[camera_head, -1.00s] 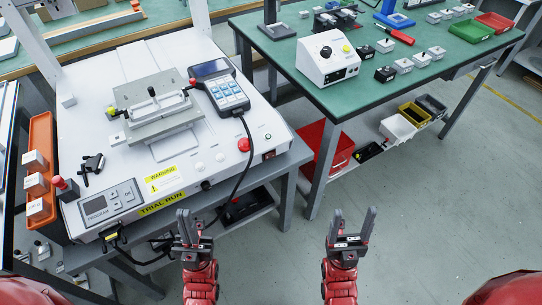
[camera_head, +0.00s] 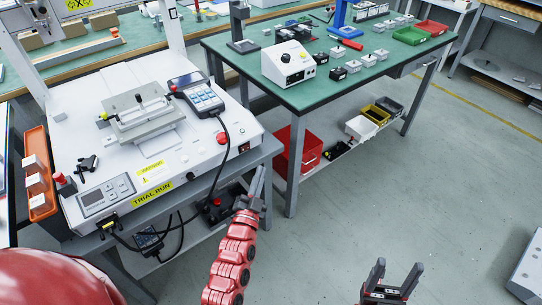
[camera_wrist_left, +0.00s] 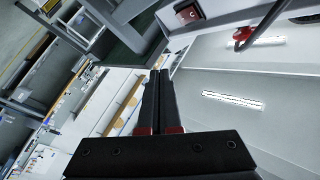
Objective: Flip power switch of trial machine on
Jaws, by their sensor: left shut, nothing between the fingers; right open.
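The trial machine (camera_head: 185,158) is the white bench unit with the yellow "TRIAL RUN" label (camera_head: 152,195), at left in the head view. Its power switch (camera_head: 244,148), a small dark-red rocker, sits at the right end of the front face. The wrist view shows the switch (camera_wrist_left: 187,12) near the top edge; its position on or off cannot be told. My left gripper (camera_head: 259,174) is shut and empty, below and slightly right of the switch, apart from it. Its fingers (camera_wrist_left: 160,75) also show in the wrist view. My right gripper (camera_head: 398,267) is open and empty over the floor.
A red knob (camera_head: 221,138) and a black cable (camera_head: 226,160) from the handheld pendant (camera_head: 197,94) are near the switch. A green-topped table (camera_head: 300,80) stands to the right. The floor between is clear.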

